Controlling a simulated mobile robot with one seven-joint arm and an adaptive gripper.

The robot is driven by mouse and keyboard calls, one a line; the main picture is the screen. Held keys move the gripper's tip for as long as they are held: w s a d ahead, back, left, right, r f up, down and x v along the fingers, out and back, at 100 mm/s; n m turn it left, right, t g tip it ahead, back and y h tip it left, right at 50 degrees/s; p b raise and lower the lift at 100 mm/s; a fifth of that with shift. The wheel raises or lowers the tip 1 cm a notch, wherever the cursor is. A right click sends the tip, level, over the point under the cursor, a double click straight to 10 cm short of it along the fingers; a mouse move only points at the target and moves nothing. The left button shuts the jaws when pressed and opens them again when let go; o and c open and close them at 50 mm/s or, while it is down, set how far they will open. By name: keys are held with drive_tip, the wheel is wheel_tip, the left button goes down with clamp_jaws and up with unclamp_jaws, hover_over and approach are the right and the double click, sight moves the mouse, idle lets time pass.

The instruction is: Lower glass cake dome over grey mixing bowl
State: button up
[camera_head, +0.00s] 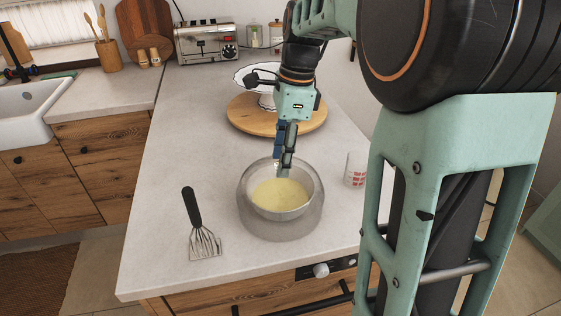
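The grey mixing bowl (281,213) holds a pale yellow mixture and stands on the light counter, near its front edge. The clear glass cake dome (246,208) is around and over the bowl, and the bowl shows through it. I cannot tell whether the dome's rim touches the counter. My gripper (284,168) points down at the top of the dome, above the bowl's far side. Its fingers are seen nearly edge-on and hide the dome's knob, so the grip on it is unclear.
A whisk-like tool with a black handle (191,207) lies left of the dome. A red-and-white cup (356,170) stands close on the right. Behind are a round wooden board (240,116) with a white cake stand and a toaster (206,43).

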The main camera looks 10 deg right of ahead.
wheel_tip(320, 180, up, 10)
drive_tip(key=d, duration=0.1)
drive_tip(key=shift+d+r, duration=0.15)
drive_tip(key=shift+d, duration=0.1)
